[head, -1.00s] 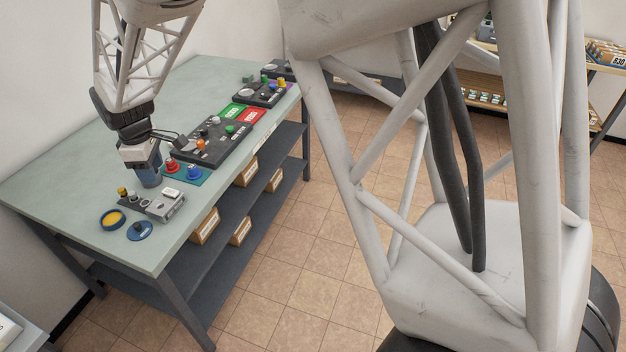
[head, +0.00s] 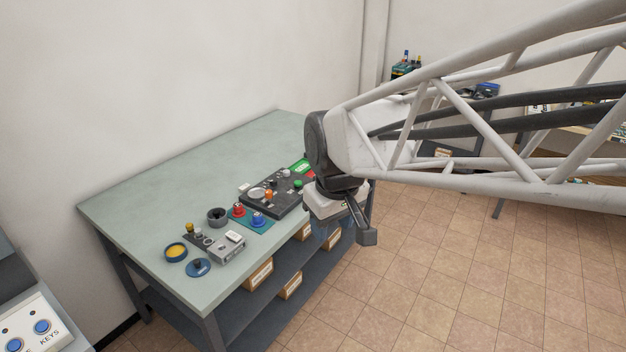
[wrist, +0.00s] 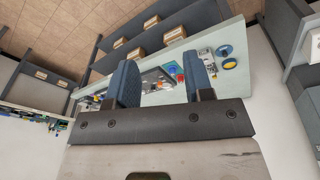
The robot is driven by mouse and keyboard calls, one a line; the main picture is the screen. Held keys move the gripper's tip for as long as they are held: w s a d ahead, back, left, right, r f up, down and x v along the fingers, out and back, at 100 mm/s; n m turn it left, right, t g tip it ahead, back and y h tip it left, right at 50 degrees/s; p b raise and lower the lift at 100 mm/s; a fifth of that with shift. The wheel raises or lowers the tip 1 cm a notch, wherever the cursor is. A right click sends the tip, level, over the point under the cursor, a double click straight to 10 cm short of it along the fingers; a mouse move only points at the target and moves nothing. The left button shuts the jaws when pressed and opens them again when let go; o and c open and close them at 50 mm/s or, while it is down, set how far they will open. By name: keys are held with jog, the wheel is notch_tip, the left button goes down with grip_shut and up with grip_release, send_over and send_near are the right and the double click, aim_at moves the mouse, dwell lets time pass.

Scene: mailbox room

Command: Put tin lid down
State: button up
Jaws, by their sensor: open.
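The tin lid, a blue disc with a dark knob (head: 198,267), lies on the green table near its front left corner. It also shows in the wrist view (wrist: 223,50). Beside it, apart, stands an open round tin with a blue rim and yellow inside (head: 176,252). My gripper (head: 362,228) is to the right of the table's front edge, well away from the lid; my wrist hides part of it. In the wrist view my gripper's two blue fingers (wrist: 161,84) are wide apart with nothing between them.
A grey device (head: 229,247), a dark cup (head: 217,216), red and blue knobs on a teal mat (head: 262,229) and a black control panel (head: 272,208) stand along the table's front. The back of the green table (head: 170,190) is clear. Boxes sit on shelves below.

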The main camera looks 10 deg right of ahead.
jog(key=s+d+f+m, duration=0.1)
jog(key=s+d+m, duration=0.3)
jog(key=s, duration=0.8)
jog(key=shift+d+m+t, duration=0.3)
jog(key=shift+d, duration=0.35)
